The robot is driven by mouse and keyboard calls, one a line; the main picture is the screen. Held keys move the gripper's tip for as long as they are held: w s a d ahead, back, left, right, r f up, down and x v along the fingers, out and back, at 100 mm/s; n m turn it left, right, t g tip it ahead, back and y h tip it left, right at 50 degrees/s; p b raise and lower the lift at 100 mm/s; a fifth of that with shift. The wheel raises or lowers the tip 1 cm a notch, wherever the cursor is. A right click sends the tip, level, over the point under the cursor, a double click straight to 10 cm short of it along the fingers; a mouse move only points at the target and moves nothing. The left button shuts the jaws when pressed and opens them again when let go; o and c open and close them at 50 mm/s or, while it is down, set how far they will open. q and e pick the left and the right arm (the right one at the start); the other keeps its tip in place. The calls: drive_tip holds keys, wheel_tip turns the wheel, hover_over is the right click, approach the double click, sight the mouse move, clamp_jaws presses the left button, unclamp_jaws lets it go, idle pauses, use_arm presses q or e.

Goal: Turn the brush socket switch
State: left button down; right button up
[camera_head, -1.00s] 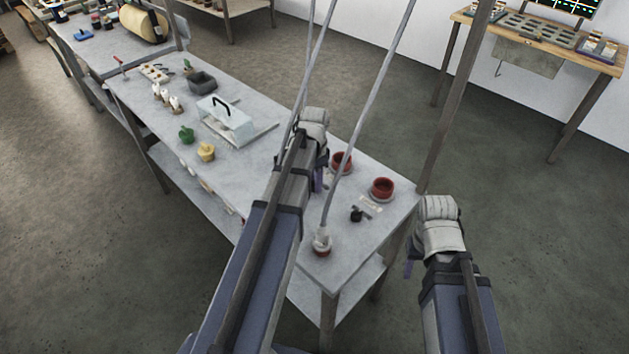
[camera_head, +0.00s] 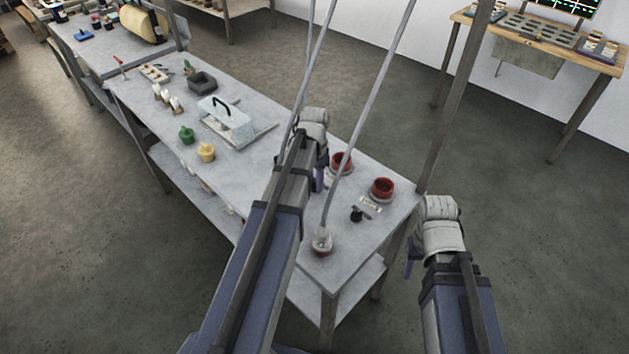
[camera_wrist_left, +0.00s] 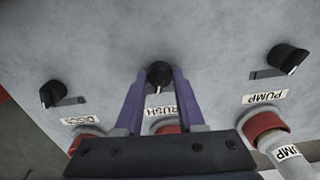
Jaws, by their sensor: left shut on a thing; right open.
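The brush socket switch (camera_wrist_left: 158,75) is a small black knob on the grey tabletop, in the middle of the left wrist view. The two purple fingers of my left gripper (camera_wrist_left: 159,82) are shut on it, one on each side. The fingers partly cover its label, which shows "RUSH". A red socket (camera_wrist_left: 166,128) behind the label is mostly hidden by the gripper. In the head view, my left gripper (camera_head: 318,180) is over the near part of the table, and its arm hides the knob it holds. My right gripper (camera_head: 410,266) is open and empty, off the table's right edge.
The discs knob (camera_wrist_left: 50,95) and pump knob (camera_wrist_left: 288,58) stand on either side. A plug (camera_wrist_left: 290,155) marked "UMP" sits at the pump's red socket (camera_wrist_left: 265,125). Grey cables (camera_head: 365,115) hang over the table (camera_head: 250,165). Green (camera_head: 187,135) and yellow (camera_head: 206,151) items stand farther off.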

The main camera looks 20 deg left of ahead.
sight(314, 182)
use_arm(q)
drive_tip(key=n, duration=0.5)
drive_tip(key=shift+n, duration=2.4)
drive_tip(key=c, duration=0.5)
unclamp_jaws()
drive_tip(key=shift+r, duration=0.1)
wheel_tip(314, 182, up, 8)
drive_tip(key=p, duration=0.8)
